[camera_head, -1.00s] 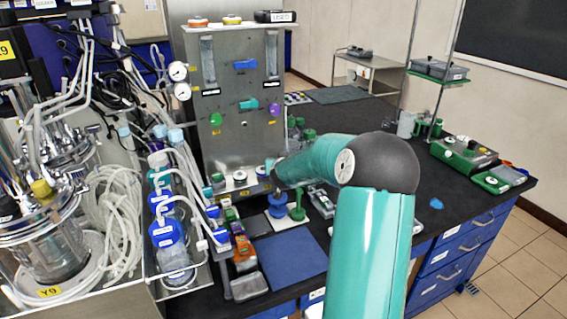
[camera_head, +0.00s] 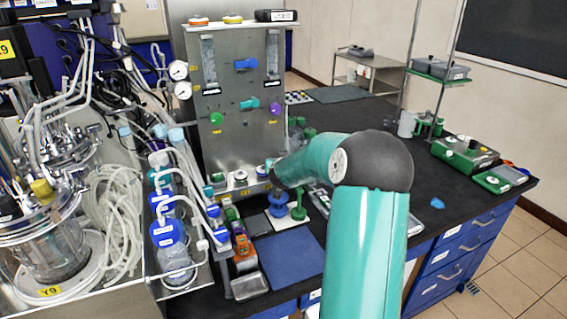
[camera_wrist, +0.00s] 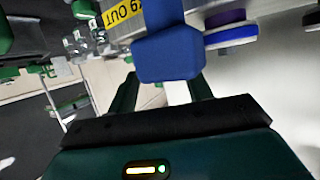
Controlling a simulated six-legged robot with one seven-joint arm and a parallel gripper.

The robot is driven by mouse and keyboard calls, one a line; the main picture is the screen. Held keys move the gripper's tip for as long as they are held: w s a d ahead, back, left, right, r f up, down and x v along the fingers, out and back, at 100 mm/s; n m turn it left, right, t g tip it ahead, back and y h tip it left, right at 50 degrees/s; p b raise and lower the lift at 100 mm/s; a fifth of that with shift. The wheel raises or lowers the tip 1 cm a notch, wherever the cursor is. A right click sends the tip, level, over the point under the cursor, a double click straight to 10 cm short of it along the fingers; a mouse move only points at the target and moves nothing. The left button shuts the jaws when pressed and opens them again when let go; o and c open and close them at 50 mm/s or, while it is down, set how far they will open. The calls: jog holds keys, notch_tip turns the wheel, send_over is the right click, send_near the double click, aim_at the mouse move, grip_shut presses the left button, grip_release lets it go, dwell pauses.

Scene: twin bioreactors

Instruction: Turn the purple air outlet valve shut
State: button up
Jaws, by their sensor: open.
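A small purple knob (camera_head: 275,109) sits on the right side of the upright metal panel (camera_head: 235,140) in the head view. In the wrist view a purple round part (camera_wrist: 226,17) shows at the upper right, above a white and blue disc (camera_wrist: 231,35); I cannot tell if it is the same knob. A blue block-shaped part (camera_wrist: 168,52) stands just ahead of my gripper (camera_wrist: 164,80). My gripper's dark fingers are apart, with the blue part's lower end between or just beyond them; contact is unclear. A yellow label reading OUT (camera_wrist: 121,12) is beside it. In the head view my gripper is hidden by my arm.
A teal knob (camera_head: 249,103) and a green knob (camera_head: 217,118) share the panel. Tubing and blue-capped bottles (camera_head: 166,232) stand left. A blue stand (camera_head: 290,213) and a blue mat (camera_head: 290,262) lie before the panel.

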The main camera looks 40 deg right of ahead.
jog(key=v, duration=1.4)
jog(key=s+a+r+n+y, duration=0.1)
jog(key=a+y, duration=0.1)
jog(key=a, duration=0.5)
jog(key=s+a+r+n+y, duration=0.1)
jog(key=s+a+n+y, duration=0.1)
jog(key=a, duration=0.6)
jog(key=s+a+r+n+y, duration=0.2)
jog(key=a, duration=0.5)
jog(key=shift+s+a, duration=0.15)
jog(key=shift+a, duration=0.2)
jog(key=s+a+n+g+y, duration=0.1)
jog(key=s+a+g, duration=0.1)
jog(key=s+a, duration=0.3)
jog(key=s+a+n+g+y, duration=0.1)
jog(key=s+a, duration=0.4)
jog(key=s, duration=0.8)
jog(key=shift+s+a+f+n+g+y, duration=0.2)
jog(key=shift+f+n+g+y, duration=0.25)
jog(key=shift+g, duration=0.35)
